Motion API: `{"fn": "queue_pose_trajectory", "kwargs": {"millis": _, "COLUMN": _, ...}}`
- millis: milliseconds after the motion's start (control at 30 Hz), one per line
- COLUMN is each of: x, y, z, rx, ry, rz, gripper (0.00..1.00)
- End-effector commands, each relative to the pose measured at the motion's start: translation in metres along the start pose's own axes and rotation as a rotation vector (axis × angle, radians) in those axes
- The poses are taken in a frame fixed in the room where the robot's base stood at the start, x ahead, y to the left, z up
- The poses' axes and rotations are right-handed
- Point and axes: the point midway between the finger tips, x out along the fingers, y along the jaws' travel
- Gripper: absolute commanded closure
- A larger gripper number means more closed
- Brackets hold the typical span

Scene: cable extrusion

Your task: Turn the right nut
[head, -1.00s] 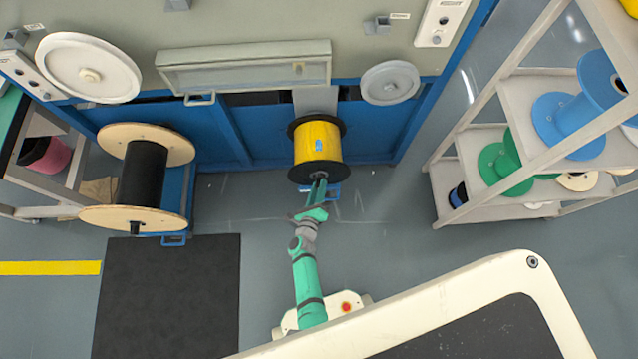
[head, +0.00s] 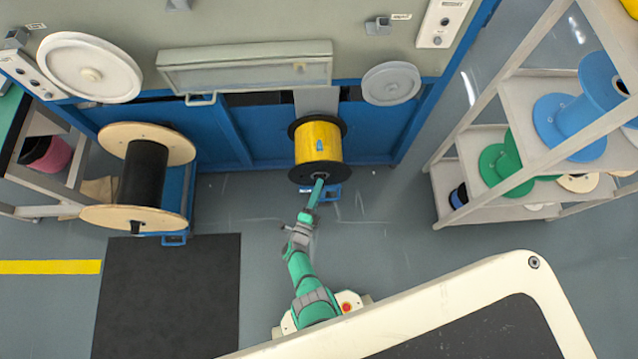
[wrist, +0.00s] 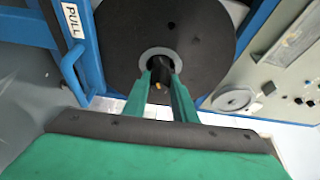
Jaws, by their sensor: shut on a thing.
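The spool of yellow cable (head: 322,128) with black flanges sits at the machine's blue frame in the head view. Its near black flange (wrist: 205,40) fills the upper middle of the wrist view, with a grey ring around the hub. My gripper (head: 318,184) is at the hub, in line with the spool's axis. In the wrist view my two green fingers (wrist: 161,82) close on a dark nut (wrist: 161,70) at the hub centre. A small orange spot shows between the fingers. The fingers and shadow hide much of the nut's outline.
A blue frame with a PULL label (wrist: 72,20) and handle stands left of the flange in the wrist view. A black spool with wooden flanges (head: 120,217) is on the left. A shelf (head: 500,95) with spools stands right. Floor around my arm is clear.

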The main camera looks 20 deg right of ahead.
Motion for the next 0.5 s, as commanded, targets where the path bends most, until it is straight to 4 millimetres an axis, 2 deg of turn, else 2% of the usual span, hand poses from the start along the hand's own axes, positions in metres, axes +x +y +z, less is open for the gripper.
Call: {"fn": "queue_pose_trajectory", "kwargs": {"millis": 500, "x": 0.0022, "y": 0.001, "z": -0.0021, "rx": -0.125, "ry": 0.006, "rz": -0.051, "gripper": 0.98}}
